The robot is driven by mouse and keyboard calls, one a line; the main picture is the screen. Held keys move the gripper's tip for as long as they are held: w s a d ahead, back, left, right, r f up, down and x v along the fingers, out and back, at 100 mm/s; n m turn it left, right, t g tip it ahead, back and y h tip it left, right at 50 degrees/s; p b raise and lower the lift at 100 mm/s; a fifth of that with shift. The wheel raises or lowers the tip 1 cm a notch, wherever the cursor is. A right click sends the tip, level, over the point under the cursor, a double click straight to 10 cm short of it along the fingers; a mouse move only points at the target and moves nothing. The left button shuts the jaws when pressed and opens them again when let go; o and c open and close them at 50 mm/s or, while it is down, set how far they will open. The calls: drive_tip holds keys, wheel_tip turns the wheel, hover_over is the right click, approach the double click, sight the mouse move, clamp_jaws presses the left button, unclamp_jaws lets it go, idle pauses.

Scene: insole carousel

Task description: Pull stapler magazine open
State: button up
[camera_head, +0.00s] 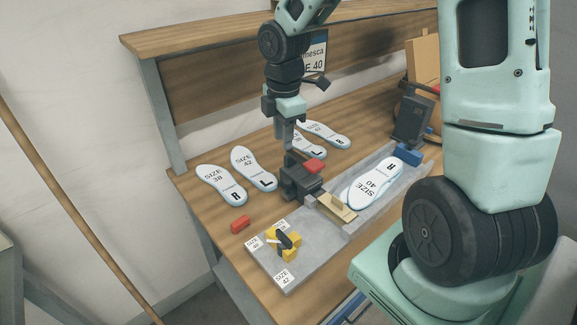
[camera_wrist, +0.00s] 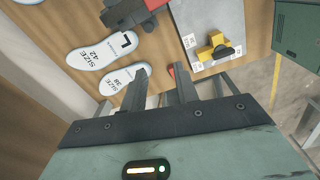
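The stapler appears to be the dark grey machine with a red part (camera_head: 299,181) on the workbench, beside the grey board. Part of it shows at the top edge of the wrist view (camera_wrist: 124,12). Whether its magazine is open or shut is too small to tell. My gripper (camera_head: 284,148) points down above and just left of the machine. In the wrist view my gripper (camera_wrist: 161,72) has its two fingers apart with nothing held between them. A small red block (camera_head: 240,224) lies on the bench left of the board; it also shows beyond the fingers (camera_wrist: 171,71).
White insoles lie behind and left of the machine, including a size 38 one (camera_head: 222,184). A dark device (camera_head: 412,118) stands at the back right.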

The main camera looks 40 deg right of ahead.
sight(288, 181)
drive_tip(key=shift+n, duration=0.4)
drive_tip(key=d+f, duration=0.1)
drive_tip(key=f, duration=0.4)
drive_tip(key=w+d+f, duration=0.1)
drive_tip(key=f, duration=0.5)
drive_tip(key=w+d+f, duration=0.1)
drive_tip(key=f, duration=0.5)
drive_tip(key=shift+d, duration=0.1)
drive_tip(key=shift+w, duration=0.1)
clamp_jaws()
